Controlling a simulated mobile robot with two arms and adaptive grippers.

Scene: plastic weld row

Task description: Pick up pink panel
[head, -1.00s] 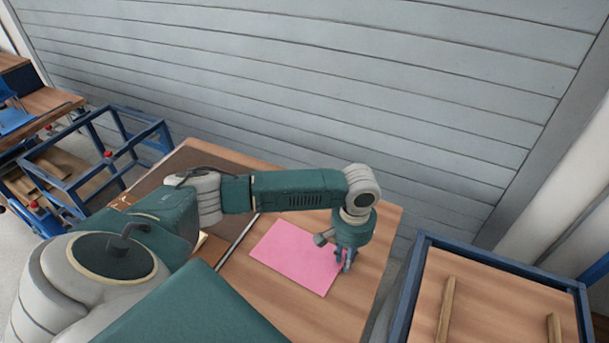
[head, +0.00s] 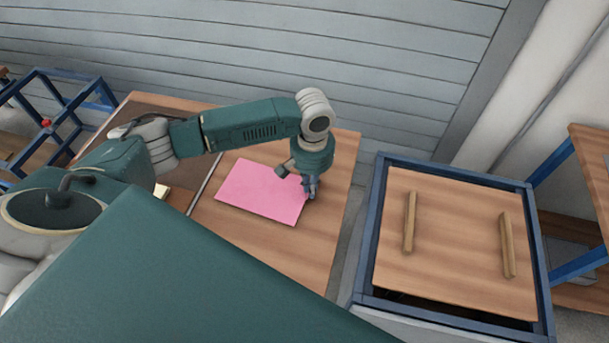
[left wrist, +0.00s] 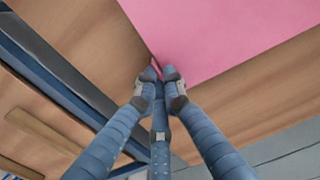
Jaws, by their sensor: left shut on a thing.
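The pink panel (head: 262,192) is a flat, thin rectangle over the wooden table (head: 265,250) in the head view. It also fills the top right of the left wrist view (left wrist: 225,30). My left gripper (head: 309,190) points down at the panel's right edge. In the left wrist view its fingers (left wrist: 160,75) are closed together on the panel's edge near a corner. I cannot tell whether the panel is lifted off the table. My right gripper is not in view.
A blue-framed cart (head: 368,225) with a wooden top stands right of the table, across a narrow gap. Two wooden strips (head: 409,222) lie on its top. A thin metal bar (head: 203,182) lies left of the panel. A blue frame (head: 60,90) stands at far left.

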